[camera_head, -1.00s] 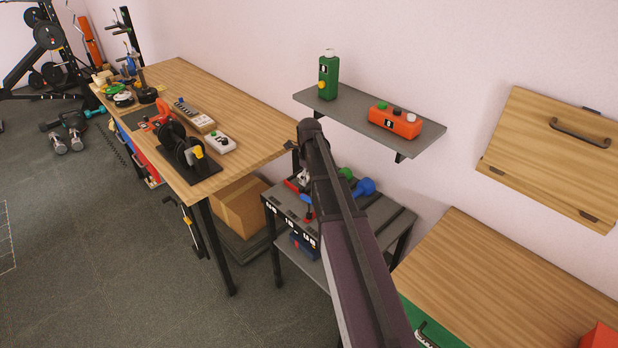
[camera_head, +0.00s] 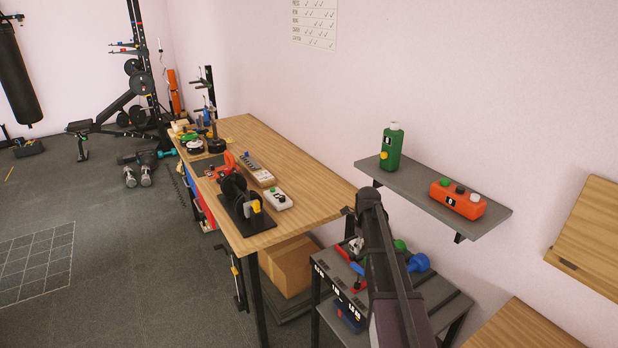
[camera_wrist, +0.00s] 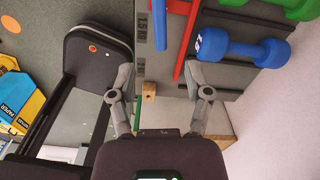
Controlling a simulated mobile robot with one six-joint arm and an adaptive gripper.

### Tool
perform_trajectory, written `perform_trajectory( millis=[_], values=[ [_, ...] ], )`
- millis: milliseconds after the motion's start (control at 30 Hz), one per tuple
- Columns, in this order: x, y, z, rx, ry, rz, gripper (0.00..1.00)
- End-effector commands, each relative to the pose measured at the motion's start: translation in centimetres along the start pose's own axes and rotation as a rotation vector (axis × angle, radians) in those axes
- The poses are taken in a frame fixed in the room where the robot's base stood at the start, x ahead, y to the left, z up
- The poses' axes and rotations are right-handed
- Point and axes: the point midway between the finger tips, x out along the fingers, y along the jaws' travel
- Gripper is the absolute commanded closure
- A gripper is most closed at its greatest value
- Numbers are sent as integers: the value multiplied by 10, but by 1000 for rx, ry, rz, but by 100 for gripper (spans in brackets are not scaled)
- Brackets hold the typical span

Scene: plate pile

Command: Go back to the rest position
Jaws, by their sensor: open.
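My gripper (camera_wrist: 160,82) shows in the wrist view with its two grey fingers spread apart and nothing between them. A blue dumbbell (camera_wrist: 240,47) lies beyond the right finger on the grey rack, apart from it. In the head view my dark arm rises in front of the small grey rack (camera_head: 438,292) and hides part of it. The gripper itself cannot be made out in the head view. The blue dumbbell (camera_head: 418,262) shows just right of my arm there.
A long wooden workbench (camera_head: 322,186) with tools stands left of my arm, with a cardboard box (camera_head: 288,265) beneath. A wall shelf (camera_head: 415,192) carries a green bottle (camera_head: 391,148) and an orange box (camera_head: 457,199).

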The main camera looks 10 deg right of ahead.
Motion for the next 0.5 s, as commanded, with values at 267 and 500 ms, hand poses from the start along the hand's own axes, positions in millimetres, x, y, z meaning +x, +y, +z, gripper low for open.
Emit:
perform_trajectory(
  millis=[267, 500],
  values=[
    [0, 16, -5, -135, 0, 0, 36],
    [0, 50, -15, -445, 0, 0, 36]
  ],
)
